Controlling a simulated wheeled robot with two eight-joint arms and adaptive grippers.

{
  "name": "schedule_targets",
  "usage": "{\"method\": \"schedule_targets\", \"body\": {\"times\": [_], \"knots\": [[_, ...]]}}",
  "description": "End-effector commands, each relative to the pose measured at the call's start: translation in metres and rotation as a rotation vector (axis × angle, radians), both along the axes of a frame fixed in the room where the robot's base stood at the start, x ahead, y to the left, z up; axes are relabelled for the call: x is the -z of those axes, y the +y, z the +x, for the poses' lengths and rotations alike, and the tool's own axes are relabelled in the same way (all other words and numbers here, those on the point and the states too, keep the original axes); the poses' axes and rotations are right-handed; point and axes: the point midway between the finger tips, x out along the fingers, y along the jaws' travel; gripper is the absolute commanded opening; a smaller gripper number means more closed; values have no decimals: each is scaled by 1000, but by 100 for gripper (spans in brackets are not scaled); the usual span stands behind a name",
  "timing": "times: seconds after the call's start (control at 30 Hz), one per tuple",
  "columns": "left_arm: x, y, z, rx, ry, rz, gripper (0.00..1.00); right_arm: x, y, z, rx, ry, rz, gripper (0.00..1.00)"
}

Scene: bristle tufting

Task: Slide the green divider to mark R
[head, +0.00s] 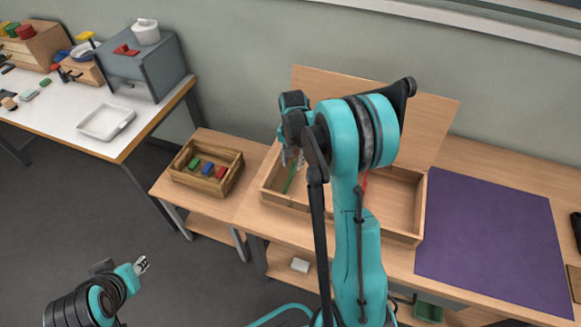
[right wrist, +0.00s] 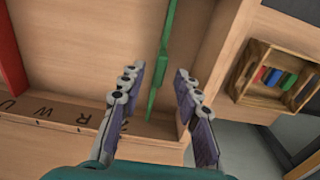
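The green divider (head: 291,178) stands in the left part of an open wooden box (head: 398,234). In the right wrist view the green divider (right wrist: 167,55) runs lengthwise between the fingers of my right gripper (right wrist: 160,72). Those fingers are open, one on each side of it, with gaps visible. Mark R (right wrist: 80,119) is among letters on the box's edge strip, left of the divider in that view. In the head view my right gripper (head: 291,157) is partly hidden by its arm. My left gripper (head: 142,265) is low over the floor, away from the box; its finger gap is unclear.
A red divider (head: 364,182) stands farther right in the box; it also shows in the wrist view (right wrist: 10,60). The raised lid (head: 430,120) is behind. A tray (head: 222,189) with coloured blocks stands left, a purple mat (head: 490,235) right.

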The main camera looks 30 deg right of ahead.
Motion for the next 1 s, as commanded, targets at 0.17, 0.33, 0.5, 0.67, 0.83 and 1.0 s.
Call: {"method": "schedule_targets", "body": {"times": [0.17,0.33,0.5,0.67,0.83,1.0], "knots": [[8,0,0,0,0,0,33,21,0,0,-1,0,0,33],[8,0,0,0,0,0,33,24,0,0,-1,0,0,33],[8,0,0,0,0,0,33,23,0,0,-1,-1,-1,30],[8,0,0,0,0,0,33,23,0,0,-1,-1,-1,0],[8,0,0,0,0,0,33,23,0,0,-1,-1,0,0],[9,0,0,0,0,0,33,23,-17,-19,4,-1,-1,0]]}}
